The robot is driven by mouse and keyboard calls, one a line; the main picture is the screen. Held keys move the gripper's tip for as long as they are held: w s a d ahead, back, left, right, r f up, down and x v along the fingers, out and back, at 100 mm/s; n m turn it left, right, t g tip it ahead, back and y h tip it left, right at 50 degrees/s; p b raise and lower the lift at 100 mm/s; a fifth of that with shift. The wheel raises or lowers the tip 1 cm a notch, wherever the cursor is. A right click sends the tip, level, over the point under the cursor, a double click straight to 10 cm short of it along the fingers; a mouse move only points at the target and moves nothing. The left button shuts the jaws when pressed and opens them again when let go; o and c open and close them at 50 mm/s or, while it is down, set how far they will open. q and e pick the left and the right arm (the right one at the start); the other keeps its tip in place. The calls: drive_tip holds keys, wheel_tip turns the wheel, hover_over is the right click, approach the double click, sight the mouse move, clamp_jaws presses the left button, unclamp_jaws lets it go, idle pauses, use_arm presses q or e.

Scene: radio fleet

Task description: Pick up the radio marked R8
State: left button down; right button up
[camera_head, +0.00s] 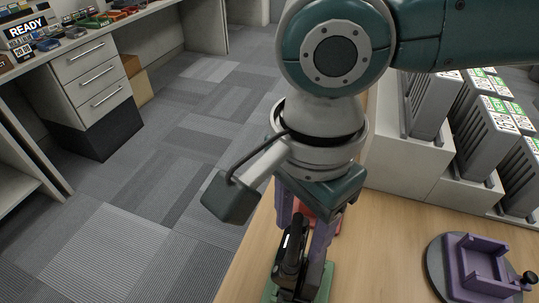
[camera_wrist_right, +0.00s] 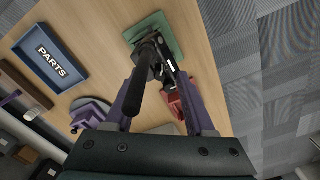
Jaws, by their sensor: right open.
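A black radio (camera_head: 292,250) with a thick black antenna stands on a green pad (camera_head: 270,291) at the front of the wooden table. It also shows in the right wrist view (camera_wrist_right: 147,75), over the green pad (camera_wrist_right: 153,35). Its marking is too small to read. My right gripper (camera_head: 304,238) points down with its purple fingers open on either side of the radio. In the right wrist view the radio lies between the two fingers; whether either touches it, I cannot tell. My left gripper is not in view.
A red object (camera_head: 326,219) stands close behind the right gripper. A purple cradle (camera_head: 480,265) on a round grey base is at the right. Grey slotted units (camera_head: 488,135) fill the shelf behind. A blue PARTS tray (camera_wrist_right: 50,57) shows in the wrist view. Carpet floor lies left.

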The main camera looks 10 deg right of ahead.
drive_tip(key=shift+f, duration=0.7)
clamp_jaws()
idle(0.9)
